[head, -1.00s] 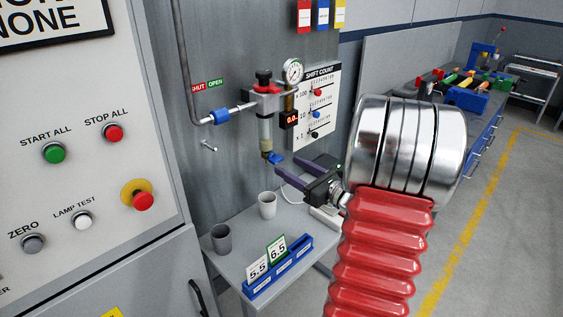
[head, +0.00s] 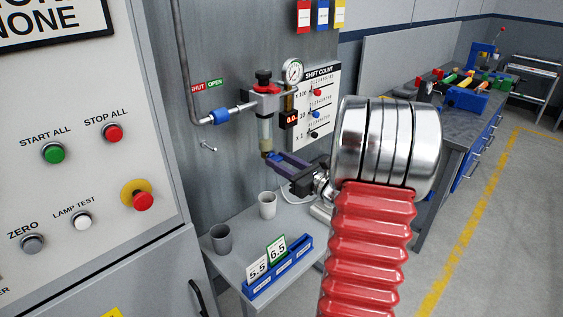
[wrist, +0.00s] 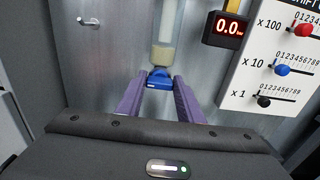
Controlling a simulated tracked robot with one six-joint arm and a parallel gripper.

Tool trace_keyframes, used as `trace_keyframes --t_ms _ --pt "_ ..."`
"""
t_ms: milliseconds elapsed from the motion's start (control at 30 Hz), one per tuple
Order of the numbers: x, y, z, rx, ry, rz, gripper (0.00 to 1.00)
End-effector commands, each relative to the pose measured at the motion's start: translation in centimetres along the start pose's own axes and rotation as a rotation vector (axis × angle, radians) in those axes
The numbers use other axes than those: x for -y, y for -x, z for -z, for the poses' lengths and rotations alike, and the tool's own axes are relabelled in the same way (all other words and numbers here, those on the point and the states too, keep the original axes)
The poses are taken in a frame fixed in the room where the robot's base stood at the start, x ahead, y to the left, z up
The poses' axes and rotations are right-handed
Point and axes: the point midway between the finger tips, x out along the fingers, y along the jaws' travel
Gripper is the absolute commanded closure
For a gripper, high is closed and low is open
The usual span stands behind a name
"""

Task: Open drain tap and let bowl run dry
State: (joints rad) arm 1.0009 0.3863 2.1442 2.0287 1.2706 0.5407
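The filter bowl (head: 265,130) hangs upright under the regulator (head: 263,102). Its lower end (wrist: 162,56) is tan in the wrist view; I cannot tell whether that is liquid. The blue drain tap (wrist: 160,79) sits just below the bowl. My gripper (wrist: 161,76) has its two purple fingers on either side of the tap, pointing at it from the front. The fingers are apart, with the tap between their tips; contact is not clear. In the head view my gripper (head: 270,157) reaches the tap from the right and its fingers partly hide it.
Below stands a small grey table (head: 222,262) with a white cup (head: 267,205), a dark grey cup (head: 221,238) and a blue card rack (head: 277,266). A blue valve handle (head: 219,117) is on the pipe at left. The shift count board (head: 317,100) hangs close at right.

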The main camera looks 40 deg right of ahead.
Motion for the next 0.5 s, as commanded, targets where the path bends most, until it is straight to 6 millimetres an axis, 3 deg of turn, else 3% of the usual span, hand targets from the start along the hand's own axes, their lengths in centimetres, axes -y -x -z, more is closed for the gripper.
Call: trace_keyframes --t_ms 300,500 --pt "-0.02 0.0 0.0 0.0 0.0 0.0 0.89" --pt "0.12 0.02 -0.01 0.0 -0.007 0.002 0.9"
